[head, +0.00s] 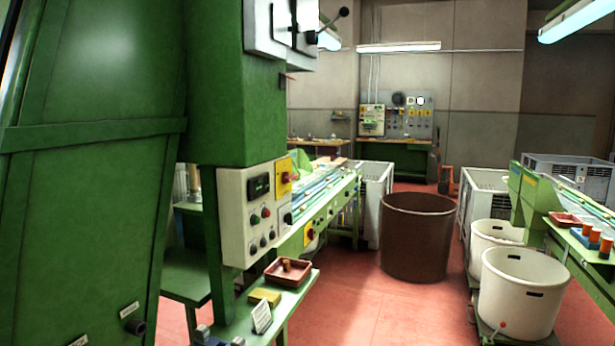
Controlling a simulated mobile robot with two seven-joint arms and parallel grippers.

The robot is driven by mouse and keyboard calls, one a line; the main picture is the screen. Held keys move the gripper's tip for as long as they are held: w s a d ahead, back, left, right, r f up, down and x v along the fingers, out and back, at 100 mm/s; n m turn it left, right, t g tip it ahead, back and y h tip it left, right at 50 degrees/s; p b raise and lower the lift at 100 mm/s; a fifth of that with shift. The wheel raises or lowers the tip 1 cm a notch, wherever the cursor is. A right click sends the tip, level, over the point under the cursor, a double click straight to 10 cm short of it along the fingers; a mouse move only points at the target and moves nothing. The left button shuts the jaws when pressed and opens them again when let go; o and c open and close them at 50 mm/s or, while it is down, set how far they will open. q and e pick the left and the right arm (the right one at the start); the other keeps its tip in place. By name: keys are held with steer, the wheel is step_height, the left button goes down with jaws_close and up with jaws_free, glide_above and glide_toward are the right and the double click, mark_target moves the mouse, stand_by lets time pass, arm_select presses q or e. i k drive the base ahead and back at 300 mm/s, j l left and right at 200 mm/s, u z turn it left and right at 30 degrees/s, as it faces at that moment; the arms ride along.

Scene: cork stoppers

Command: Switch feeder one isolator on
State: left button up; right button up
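A grey control box (237,232) on the green machine at left carries a dark display, several buttons and knobs, and a yellow plate with a red rotary switch (285,177). A second yellow-and-red rotary switch (309,233) sits lower, on the side of the green conveyor (318,215). A panel with several switches and dials (408,120) is on the far wall. No label naming feeder one is readable, so I cannot tell which switch is its isolator or how it is set. Neither of my grippers shows.
A brown bin (417,240) stands mid-floor, with white tubs (520,295) at right and grey crates behind. A green shelf at lower left holds a red-brown tray (291,272), a yellow block (264,297) and a small sign (261,317). Red floor (370,315) is clear in front of the bin.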

mark_target(287, 178)
steer(key=i+l, duration=0.65)
steer(key=l, duration=0.15)
steer(key=i+j+u, duration=0.05)
